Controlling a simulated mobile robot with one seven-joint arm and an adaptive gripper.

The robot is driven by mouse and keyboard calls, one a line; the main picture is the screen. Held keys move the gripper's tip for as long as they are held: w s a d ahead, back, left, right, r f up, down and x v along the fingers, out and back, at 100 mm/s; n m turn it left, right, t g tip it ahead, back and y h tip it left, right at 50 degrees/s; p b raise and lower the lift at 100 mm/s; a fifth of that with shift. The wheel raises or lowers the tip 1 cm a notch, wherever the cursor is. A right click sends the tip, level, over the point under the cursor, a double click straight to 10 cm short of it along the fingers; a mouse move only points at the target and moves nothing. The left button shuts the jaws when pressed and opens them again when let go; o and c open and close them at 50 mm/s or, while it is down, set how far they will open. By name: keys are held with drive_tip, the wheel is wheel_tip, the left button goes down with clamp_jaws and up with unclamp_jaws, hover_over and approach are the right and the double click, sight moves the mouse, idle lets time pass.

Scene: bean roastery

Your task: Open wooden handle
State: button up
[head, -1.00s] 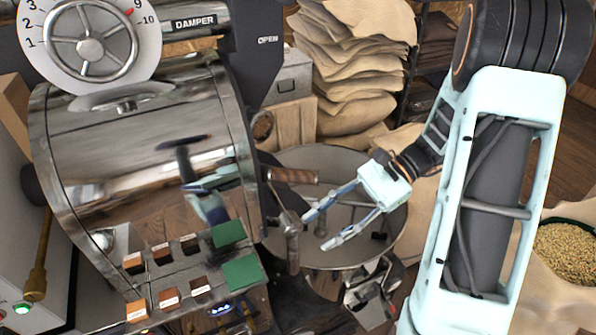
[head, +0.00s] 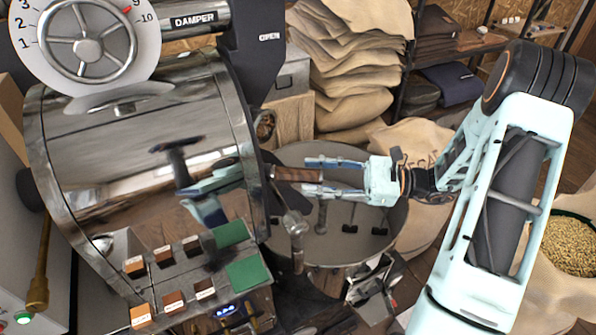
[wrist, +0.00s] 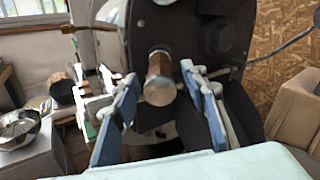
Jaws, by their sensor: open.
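The wooden handle (head: 297,174) is a short brown cylinder sticking out to the right from the dark front of the roaster drum. In the wrist view the handle (wrist: 159,80) shows nearly end-on, between the fingers and a little beyond them. My gripper (head: 308,177) is open, with one finger on the far side of the handle and one on the near side. The fingertips are level with part of the handle; I cannot tell whether either touches it. The gripper also shows in the wrist view (wrist: 157,82).
The shiny roaster drum (head: 150,170) stands at left, with a damper dial (head: 84,45) above and sample blocks on a ledge below. A round cooling tray (head: 340,240) lies under my gripper. Burlap sacks (head: 350,60) are stacked behind. A sack of beans (head: 568,245) sits at right.

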sight(298, 175)
drive_tip(key=shift+w+a, duration=0.15)
drive_tip(key=shift+a, duration=0.9)
drive_tip(key=shift+w+a, duration=0.15)
drive_tip(key=shift+a, duration=0.85)
drive_tip(key=shift+c, duration=0.5)
clamp_jaws()
